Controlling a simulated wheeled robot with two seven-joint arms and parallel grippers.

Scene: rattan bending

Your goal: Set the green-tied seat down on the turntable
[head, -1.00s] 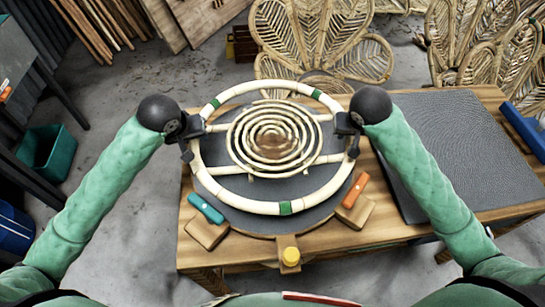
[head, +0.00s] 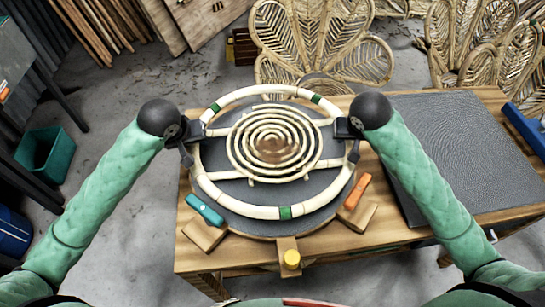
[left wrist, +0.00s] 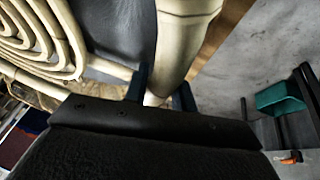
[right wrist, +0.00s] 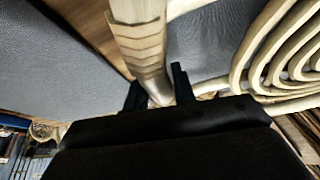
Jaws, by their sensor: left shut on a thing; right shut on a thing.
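The green-tied seat (head: 285,212) is a pale rattan ring with green bands and a spiral centre. It lies roughly level over the dark grey round turntable (head: 232,221) in the head view. I cannot tell whether its underside touches the turntable. My left gripper (head: 190,148) is shut on the ring's left side, and the left wrist view shows the rim (left wrist: 180,40) between its fingers (left wrist: 160,92). My right gripper (head: 348,142) is shut on the ring's right side, with the rim (right wrist: 138,35) between its fingers (right wrist: 158,92) in the right wrist view.
Wooden blocks with a teal clamp (head: 206,209) and an orange clamp (head: 357,191) stand at the turntable's front edge. A grey mat (head: 460,150) covers the table's right side. Rattan chair backs (head: 315,45) stand behind the table.

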